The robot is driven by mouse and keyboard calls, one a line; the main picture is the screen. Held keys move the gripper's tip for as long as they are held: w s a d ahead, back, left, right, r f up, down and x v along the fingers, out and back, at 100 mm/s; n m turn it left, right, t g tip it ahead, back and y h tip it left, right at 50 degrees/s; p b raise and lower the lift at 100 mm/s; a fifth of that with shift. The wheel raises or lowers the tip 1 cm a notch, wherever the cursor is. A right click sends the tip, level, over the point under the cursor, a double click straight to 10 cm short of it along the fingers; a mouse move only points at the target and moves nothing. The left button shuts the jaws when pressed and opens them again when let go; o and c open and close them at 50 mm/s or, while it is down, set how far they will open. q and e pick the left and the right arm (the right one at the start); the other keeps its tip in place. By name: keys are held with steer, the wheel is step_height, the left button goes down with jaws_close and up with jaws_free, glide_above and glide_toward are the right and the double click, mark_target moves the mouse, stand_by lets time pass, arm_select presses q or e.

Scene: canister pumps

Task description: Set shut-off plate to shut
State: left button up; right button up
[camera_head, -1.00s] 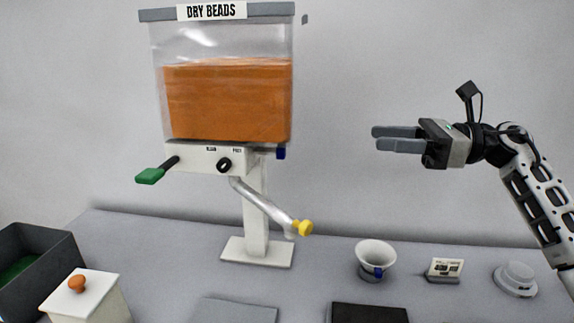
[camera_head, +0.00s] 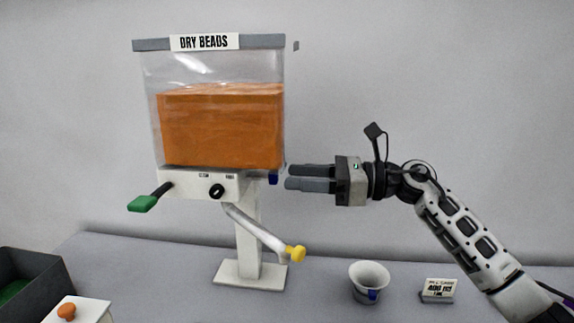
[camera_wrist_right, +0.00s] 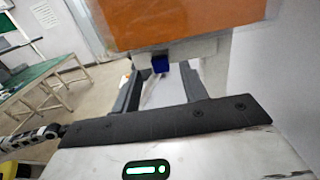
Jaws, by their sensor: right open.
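The dry beads dispenser (camera_head: 220,125) stands on a white post, its clear hopper partly filled with orange beads. A small blue tab (camera_head: 273,180) sticks out at the right under the hopper; I take it as the shut-off plate's handle. My right gripper (camera_head: 289,177) is open and empty, fingers pointing left, with its tips just right of the tab. In the right wrist view, the blue tab (camera_wrist_right: 160,64) shows ahead, between the two spread fingers. I cannot tell whether either finger touches it. The plate itself is hidden under the hopper. My left gripper is out of view.
A green-ended lever (camera_head: 143,203) and a black knob (camera_head: 217,191) are on the dispenser's front. A chute with a yellow end (camera_head: 295,253) slopes below the gripper. A white cup (camera_head: 369,280) and a small sign (camera_head: 438,291) stand on the table.

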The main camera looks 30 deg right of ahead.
mark_target(274, 177)
arm_select(q)
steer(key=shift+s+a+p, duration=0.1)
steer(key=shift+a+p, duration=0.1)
steer(key=shift+p, duration=0.15)
arm_select(e)
steer(key=shift+x, duration=1.5)
steer(key=shift+c, duration=0.3)
